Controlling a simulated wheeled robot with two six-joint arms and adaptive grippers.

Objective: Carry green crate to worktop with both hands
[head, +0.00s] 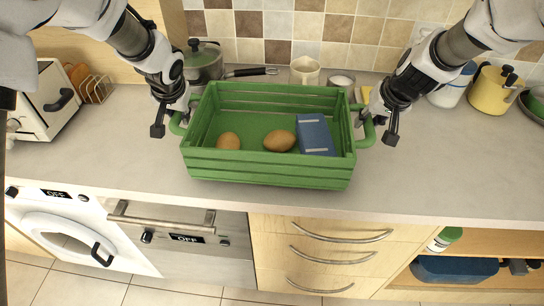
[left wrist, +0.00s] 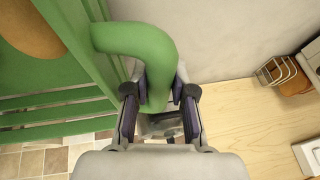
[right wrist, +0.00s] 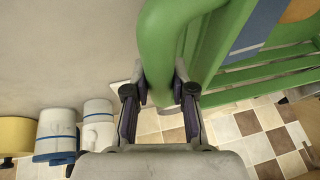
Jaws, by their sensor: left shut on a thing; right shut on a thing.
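The green crate (head: 265,174) is slatted, with a curved handle at each end. It is over the worktop (head: 440,180) in the middle of the head view, roughly level; I cannot tell whether its base touches the surface. Inside it are two brown potato-like objects (head: 279,140) (head: 229,141) and a blue box (head: 315,134). My left gripper (head: 172,118) is shut on the crate's left handle, which also shows between the fingers in the left wrist view (left wrist: 150,48). My right gripper (head: 377,122) is shut on the right handle, seen in the right wrist view (right wrist: 157,45).
Behind the crate stand a grey pot (head: 203,64), a cream cup (head: 305,70) and a white cup (head: 341,80). A toaster (head: 52,100) and toast rack (head: 97,88) are at left. A yellow canister (head: 490,90) is at right. The front worktop strip is clear.

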